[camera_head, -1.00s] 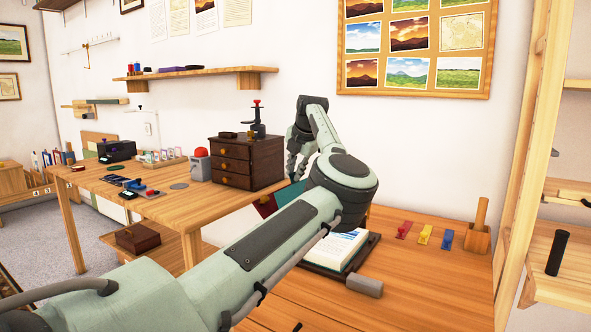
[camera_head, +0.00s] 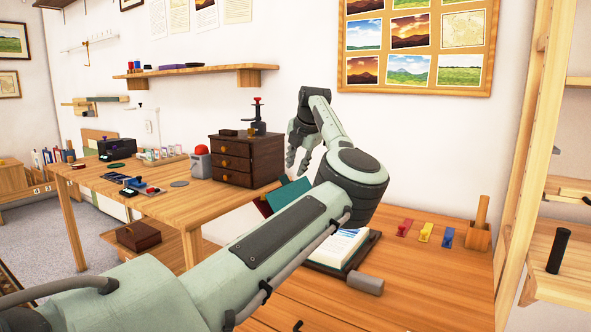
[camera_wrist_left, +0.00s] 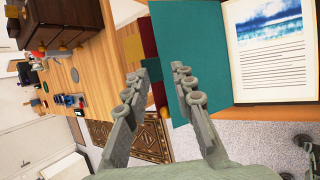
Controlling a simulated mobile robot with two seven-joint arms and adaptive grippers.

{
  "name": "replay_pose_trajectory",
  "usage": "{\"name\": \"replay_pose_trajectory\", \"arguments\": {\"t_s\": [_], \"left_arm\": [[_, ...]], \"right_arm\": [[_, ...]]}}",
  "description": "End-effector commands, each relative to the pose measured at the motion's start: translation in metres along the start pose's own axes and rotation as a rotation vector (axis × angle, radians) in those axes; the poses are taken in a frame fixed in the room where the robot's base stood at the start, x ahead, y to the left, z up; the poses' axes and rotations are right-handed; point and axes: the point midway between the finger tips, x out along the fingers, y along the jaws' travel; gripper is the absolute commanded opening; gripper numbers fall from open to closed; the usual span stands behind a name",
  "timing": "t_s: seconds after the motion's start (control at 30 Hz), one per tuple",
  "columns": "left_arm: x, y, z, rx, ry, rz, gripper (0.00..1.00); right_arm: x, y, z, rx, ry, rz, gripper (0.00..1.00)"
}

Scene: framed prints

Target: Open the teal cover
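The teal cover (camera_head: 289,192) stands swung out at a slant on the left side of the open book (camera_head: 342,246), in part behind my left arm. In the left wrist view the teal cover (camera_wrist_left: 190,50) shows flat beside a page (camera_wrist_left: 270,60) with a blue picture and text lines. My left gripper (camera_head: 298,158) is above and near the cover. In the wrist view the left gripper (camera_wrist_left: 161,72) has its fingers apart with nothing between them, and the right finger overlaps the cover's edge. I cannot tell whether it touches. My right gripper is out of view.
A dark red cover (camera_head: 263,207) is left of the teal one. A wooden drawer box (camera_head: 246,162) stands on the table behind. Red, yellow and blue clips (camera_head: 425,233) and a wooden holder (camera_head: 478,236) are at the right.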

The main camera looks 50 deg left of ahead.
Motion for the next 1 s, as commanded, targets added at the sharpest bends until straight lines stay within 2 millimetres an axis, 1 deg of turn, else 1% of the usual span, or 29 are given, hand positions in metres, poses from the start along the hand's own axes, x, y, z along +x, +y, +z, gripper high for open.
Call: {"name": "replay_pose_trajectory", "arguments": {"t_s": [0.03,0.2,0.3,0.43,0.6,0.87,1.0], "left_arm": [[-0.013,-0.001,0.001,-0.002,-0.004,0.0,0.25],[-0.05,0.0,0.001,-0.001,-0.005,0.001,0.25],[-0.07,-0.001,0.001,0.0,-0.004,0.0,0.25],[-0.088,-0.001,0.001,0.0,-0.002,0.0,0.25],[-0.099,0.0,0.0,0.001,0.0,0.0,0.25],[-0.1,0.0,0.0,0.001,0.0,-0.001,0.25],[-0.099,0.001,-0.001,-0.001,0.001,0.0,0.08]], "right_arm": [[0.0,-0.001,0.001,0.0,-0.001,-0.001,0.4],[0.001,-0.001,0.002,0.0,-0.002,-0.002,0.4],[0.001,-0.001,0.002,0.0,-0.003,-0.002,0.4],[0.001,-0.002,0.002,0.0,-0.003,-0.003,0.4],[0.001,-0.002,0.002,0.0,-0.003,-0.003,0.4],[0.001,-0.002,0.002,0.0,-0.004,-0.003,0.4],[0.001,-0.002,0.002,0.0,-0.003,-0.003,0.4]]}}
